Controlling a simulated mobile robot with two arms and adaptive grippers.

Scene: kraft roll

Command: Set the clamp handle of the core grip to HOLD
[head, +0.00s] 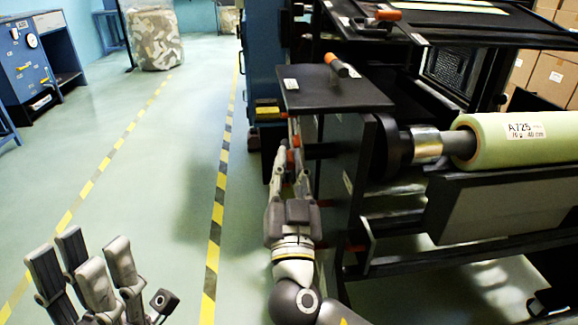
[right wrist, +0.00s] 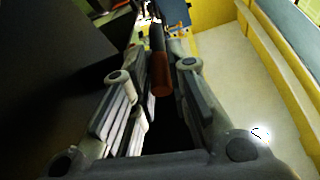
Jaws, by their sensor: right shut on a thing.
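My right gripper (head: 290,160) is beside the left end of the black roll stand, below a small dark shelf. It is shut on an orange-ended lever (right wrist: 161,78), which shows between its fingers in the right wrist view. In the head view a bit of orange (head: 295,141) shows by the fingertips; most of the lever is hidden. No HOLD marking is readable. A grey chuck (head: 427,143) at the stand's left end carries the pale green roll (head: 535,140). My left gripper (head: 88,265) is open and empty over the floor, at the lower left.
Another orange-ended handle (head: 337,66) sits on the dark shelf (head: 330,92), and one more (head: 383,15) on the machine top. The stand's frame is close on the right of my right arm. The floor (head: 150,190) to the left is clear, with yellow-black tape lines.

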